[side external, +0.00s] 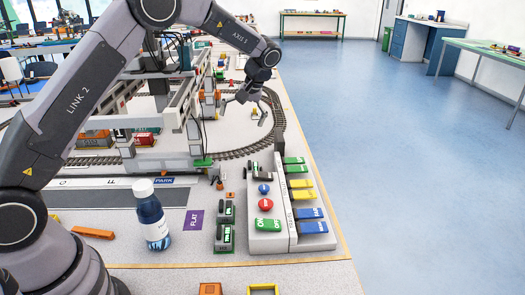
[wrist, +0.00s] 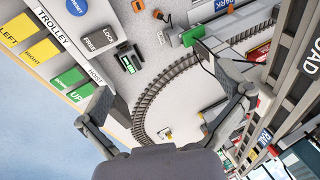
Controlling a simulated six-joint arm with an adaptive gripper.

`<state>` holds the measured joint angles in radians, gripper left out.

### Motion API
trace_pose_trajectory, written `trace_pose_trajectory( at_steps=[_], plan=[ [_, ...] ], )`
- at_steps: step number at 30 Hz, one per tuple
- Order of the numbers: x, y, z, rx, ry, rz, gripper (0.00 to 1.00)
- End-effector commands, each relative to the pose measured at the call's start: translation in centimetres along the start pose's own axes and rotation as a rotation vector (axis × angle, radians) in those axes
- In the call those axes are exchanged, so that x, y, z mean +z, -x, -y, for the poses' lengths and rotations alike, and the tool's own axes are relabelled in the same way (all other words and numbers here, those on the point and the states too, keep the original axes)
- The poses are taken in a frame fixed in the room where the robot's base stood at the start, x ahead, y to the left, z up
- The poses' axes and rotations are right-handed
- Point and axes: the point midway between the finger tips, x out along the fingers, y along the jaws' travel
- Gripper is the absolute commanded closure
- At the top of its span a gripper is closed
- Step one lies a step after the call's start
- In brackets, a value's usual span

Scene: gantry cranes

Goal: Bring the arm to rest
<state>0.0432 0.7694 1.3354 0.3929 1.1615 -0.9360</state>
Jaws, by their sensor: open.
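My gripper (side external: 246,103) is in the air above the far part of the table, over the curved track, with its fingers spread and nothing between them. In the wrist view my gripper (wrist: 155,80) shows its two fingers wide apart at left and right, with the track (wrist: 160,92) and table surface below. My arm reaches in from the left in the side external view, bent over the table.
A control panel (side external: 265,243) with coloured buttons stands at the table's front right. A gantry crane (side external: 168,110) stands left of my gripper. A blue bottle (side external: 151,220) and a purple FLAT card (side external: 193,220) are near the front. Floor on the right is clear.

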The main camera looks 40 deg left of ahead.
Motion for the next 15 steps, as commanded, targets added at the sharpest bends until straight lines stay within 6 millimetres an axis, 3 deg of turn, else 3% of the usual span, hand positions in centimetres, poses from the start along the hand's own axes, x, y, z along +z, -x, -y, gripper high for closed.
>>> trace_pose_trajectory(
  at_steps=[4,8,15],
  plan=[
    [-0.5,-2.4,-1.3,-0.034,0.031,0.005,0.0],
    [-0.5,-3.8,-1.4,-0.039,0.036,0.005,0.0],
    [-0.4,-8.5,-1.1,-0.041,0.034,0.008,0.0]
  ],
)
